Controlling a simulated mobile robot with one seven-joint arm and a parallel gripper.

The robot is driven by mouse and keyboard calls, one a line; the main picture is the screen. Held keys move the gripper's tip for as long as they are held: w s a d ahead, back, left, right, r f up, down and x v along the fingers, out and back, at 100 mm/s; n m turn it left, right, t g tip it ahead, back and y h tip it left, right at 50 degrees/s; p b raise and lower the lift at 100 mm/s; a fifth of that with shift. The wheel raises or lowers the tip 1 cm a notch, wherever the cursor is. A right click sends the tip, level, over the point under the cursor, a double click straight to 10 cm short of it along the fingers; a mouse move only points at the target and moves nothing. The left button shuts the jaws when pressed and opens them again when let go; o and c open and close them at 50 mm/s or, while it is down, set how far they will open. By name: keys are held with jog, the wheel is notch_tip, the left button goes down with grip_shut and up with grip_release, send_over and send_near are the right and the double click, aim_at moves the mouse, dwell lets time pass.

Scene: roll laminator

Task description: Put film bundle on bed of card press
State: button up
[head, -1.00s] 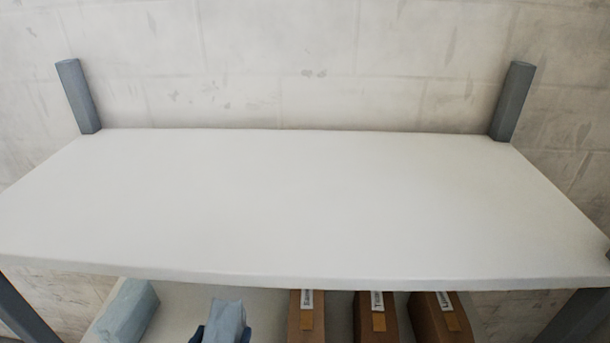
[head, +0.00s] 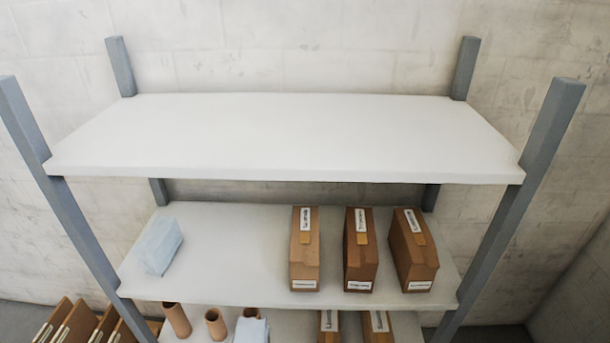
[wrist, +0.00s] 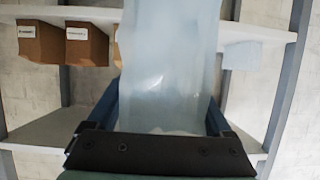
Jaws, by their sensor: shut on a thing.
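A pale blue, translucent film bundle (wrist: 170,60) fills the middle of the wrist view. My gripper (wrist: 161,112) is shut on it, with a dark blue finger on each side. In the head view a pale blue piece (head: 252,331) at the bottom edge looks like the top of this held bundle; my gripper is not clear there. A second pale blue bundle (head: 159,245) lies on the middle shelf at the left, and it also shows in the wrist view (wrist: 243,55). The card press is in neither view.
A rack with grey posts stands ahead. Its top shelf (head: 280,135) is bare. The middle shelf (head: 225,275) holds three brown labelled boxes (head: 361,255) at the right. Brown tubes (head: 176,319) and more boxes stand below. Brown folders (head: 78,325) are at lower left.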

jog(key=s+d+f, duration=0.6)
jog(key=d+f, duration=0.1)
jog(key=d, duration=0.3)
jog(key=shift+s, duration=0.25)
jog(key=shift+a+r, duration=0.15)
